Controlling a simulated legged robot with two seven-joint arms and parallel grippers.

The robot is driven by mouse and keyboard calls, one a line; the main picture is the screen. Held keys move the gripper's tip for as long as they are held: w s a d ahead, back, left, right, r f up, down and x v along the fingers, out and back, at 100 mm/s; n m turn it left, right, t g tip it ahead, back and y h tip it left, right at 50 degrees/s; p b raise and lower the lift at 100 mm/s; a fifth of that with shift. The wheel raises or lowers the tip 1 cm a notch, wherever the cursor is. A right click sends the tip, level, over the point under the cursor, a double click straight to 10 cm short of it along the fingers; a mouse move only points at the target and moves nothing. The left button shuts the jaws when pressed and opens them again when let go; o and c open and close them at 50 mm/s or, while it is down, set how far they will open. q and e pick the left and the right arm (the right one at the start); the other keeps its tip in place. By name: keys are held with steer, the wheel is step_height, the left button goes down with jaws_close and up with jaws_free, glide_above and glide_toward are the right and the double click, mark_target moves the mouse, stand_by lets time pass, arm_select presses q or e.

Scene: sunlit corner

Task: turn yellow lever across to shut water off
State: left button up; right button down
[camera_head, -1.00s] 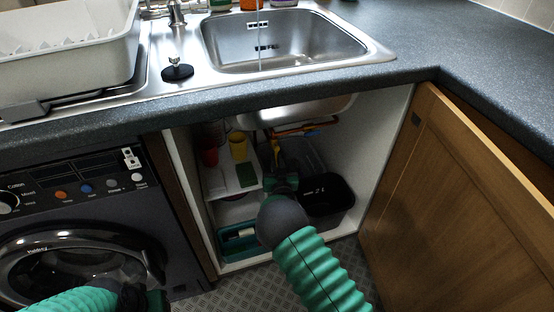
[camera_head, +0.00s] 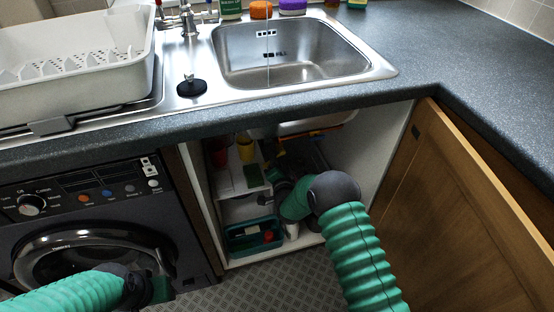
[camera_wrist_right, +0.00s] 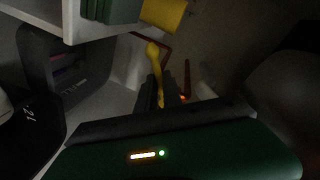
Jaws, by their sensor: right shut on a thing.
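The yellow lever (camera_wrist_right: 154,60) shows in the right wrist view. It runs from a rounded upper end down between the dark fingers of my right gripper (camera_wrist_right: 160,97), which is shut on it. In the head view my right gripper (camera_head: 272,152) reaches into the open cabinet under the sink. It is dim there, and I cannot make out the lever. A thin stream of water (camera_head: 267,45) falls into the steel sink (camera_head: 290,72). My left gripper (camera_head: 152,289) is at the lower left, in front of the washing machine. Its fingers are too dark to read.
The cabinet holds a shelf with a yellow cup (camera_head: 244,152), a red cup (camera_head: 217,156) and a green sponge (camera_head: 253,175), and a teal basket (camera_head: 235,248) below. The open wooden door (camera_head: 455,210) stands on the right. A black bin (camera_wrist_right: 28,125) shows in the wrist view.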

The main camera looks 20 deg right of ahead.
steer(key=shift+a+r+m+g+y+p, duration=0.1)
steer(key=shift+r+m+y+p, duration=0.2)
steer(key=shift+m, duration=0.65)
steer(key=shift+r+m+g+y+p, duration=0.1)
steer(key=shift+r+m+y+p, duration=0.25)
steer(key=shift+m, duration=0.65)
steer(key=shift+a+r+m+g+y+p, duration=0.1)
steer(key=shift+r+m+y+p, duration=0.2)
steer(key=shift+m, duration=0.65)
steer(key=shift+d, duration=0.1)
steer(key=c, duration=1.5)
jaws_free()
